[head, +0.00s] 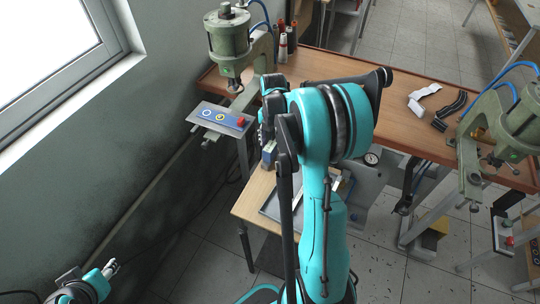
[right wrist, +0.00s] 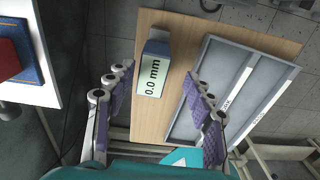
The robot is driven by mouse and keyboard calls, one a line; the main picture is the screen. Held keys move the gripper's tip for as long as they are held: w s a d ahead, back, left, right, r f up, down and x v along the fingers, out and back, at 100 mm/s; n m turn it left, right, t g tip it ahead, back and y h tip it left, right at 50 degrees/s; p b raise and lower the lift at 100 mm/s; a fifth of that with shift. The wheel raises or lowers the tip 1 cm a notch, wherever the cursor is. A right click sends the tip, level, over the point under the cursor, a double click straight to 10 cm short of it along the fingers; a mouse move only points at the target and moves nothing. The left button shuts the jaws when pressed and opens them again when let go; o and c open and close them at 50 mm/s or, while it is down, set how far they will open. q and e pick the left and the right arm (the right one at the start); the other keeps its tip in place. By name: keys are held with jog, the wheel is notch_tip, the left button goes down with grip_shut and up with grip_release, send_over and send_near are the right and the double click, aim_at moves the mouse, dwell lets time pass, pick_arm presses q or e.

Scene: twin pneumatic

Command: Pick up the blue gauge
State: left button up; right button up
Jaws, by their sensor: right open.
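The blue gauge (right wrist: 157,50) lies on a small wooden table, its pale display reading 0.0 mm, in the right wrist view. In the head view a part of it (head: 268,155) shows just left of my right arm. My right gripper (right wrist: 157,78) is open and empty. Its purple-padded fingers appear on either side of the gauge in the wrist picture, apart from it. In the head view the right gripper (head: 266,110) is partly hidden by its own arm. My left gripper (head: 111,268) is low at the left, far from the gauge, its jaws too small to judge.
A grey divided tray (right wrist: 207,52) with labels lies right of the gauge on the small wooden table (right wrist: 185,25). A green press (head: 230,40) and a button panel (head: 222,119) stand at the left, another press (head: 510,120) at the right. A long workbench (head: 330,65) runs behind.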

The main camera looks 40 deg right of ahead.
jog(key=f, duration=0.1)
jog(key=f+b, duration=0.1)
jog(key=f, duration=0.1)
jog(key=f+b, duration=0.1)
jog(key=f, duration=0.1)
jog(key=shift+w+a+f, duration=0.25)
jog(key=shift+w+a, duration=0.1)
jog(key=shift+f, duration=0.4)
jog(key=shift+r, duration=0.1)
jog(key=c, duration=0.3)
grip_shut()
